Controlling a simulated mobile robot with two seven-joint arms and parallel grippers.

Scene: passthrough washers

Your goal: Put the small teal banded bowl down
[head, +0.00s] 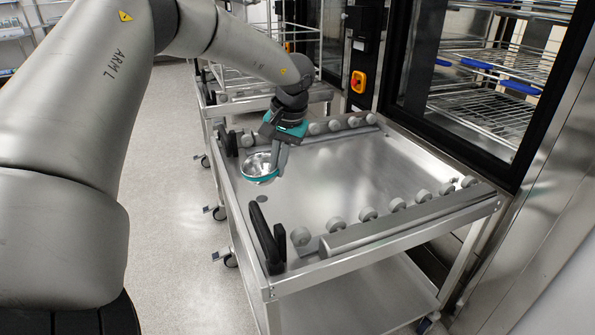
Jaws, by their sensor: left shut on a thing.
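The small teal banded bowl (259,167) is a shiny metal bowl with a teal band around it. My left gripper (279,165) reaches down from above and is shut on the bowl's right side. The bowl is over the left part of the metal trolley top (345,180), with its open side up. I cannot tell whether its base touches the surface. My right gripper is not in view.
Grey rollers (367,214) line the near and far edges of the trolley top. Black upright handles (266,236) stand at its left edge. A glass-doored washer with wire racks (490,100) stands at the right. The trolley top's middle is clear.

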